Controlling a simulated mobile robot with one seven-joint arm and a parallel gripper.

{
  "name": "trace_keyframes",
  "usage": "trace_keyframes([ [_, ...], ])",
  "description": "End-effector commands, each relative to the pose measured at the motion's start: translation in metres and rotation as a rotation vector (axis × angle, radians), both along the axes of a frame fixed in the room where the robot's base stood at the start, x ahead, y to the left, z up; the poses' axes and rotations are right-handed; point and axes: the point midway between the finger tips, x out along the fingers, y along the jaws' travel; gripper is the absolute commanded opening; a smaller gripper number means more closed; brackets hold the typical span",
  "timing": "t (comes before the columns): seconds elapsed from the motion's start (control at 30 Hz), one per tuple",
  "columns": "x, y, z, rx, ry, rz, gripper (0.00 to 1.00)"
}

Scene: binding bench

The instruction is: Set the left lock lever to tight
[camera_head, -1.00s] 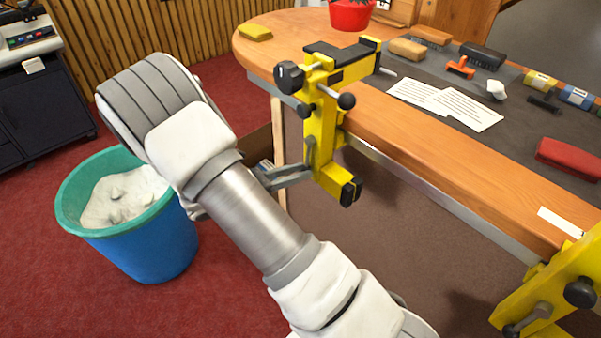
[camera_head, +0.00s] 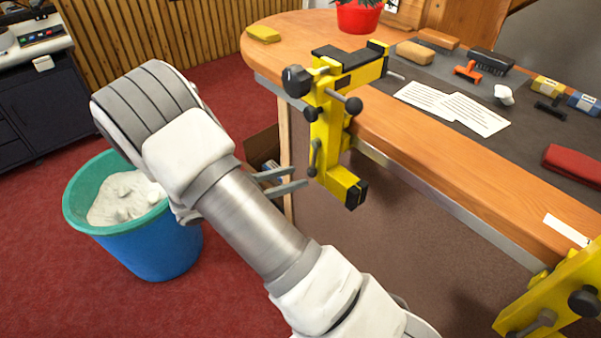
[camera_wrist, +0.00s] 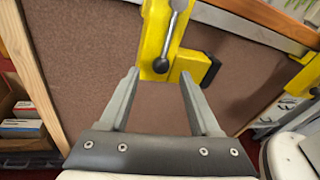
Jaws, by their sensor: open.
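The left yellow clamp (camera_head: 333,125) is fixed to the near edge of the bench. Its left lock lever (camera_head: 315,158) is a small grey bar hanging down the clamp's side. In the wrist view the lever (camera_wrist: 170,36) slants slightly, from a round pivot at the top to a rounded end lower left. My gripper (camera_head: 297,178) is open and empty, just left of the clamp's lower part. In the wrist view my gripper (camera_wrist: 160,73) has its fingertips spread to either side below the lever's lower end, apparently not touching it. Any tight marking cannot be made out.
The bench (camera_head: 450,185) holds papers (camera_head: 455,106), brushes and a red item (camera_head: 572,162). A second yellow clamp (camera_head: 560,295) stands at lower right. A blue bin (camera_head: 150,245) stands left of my arm. A wooden leg (camera_wrist: 38,75) and boxes are left in the wrist view.

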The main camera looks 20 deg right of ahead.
Motion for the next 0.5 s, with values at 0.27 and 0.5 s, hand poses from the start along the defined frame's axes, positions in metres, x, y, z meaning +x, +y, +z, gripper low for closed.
trace_keyframes([
  [0.27, -0.008, 0.071, 0.01, 0.0, -0.001, 0.006, 0.64],
  [0.5, -0.015, 0.118, 0.014, 0.0, -0.001, 0.004, 0.64],
])
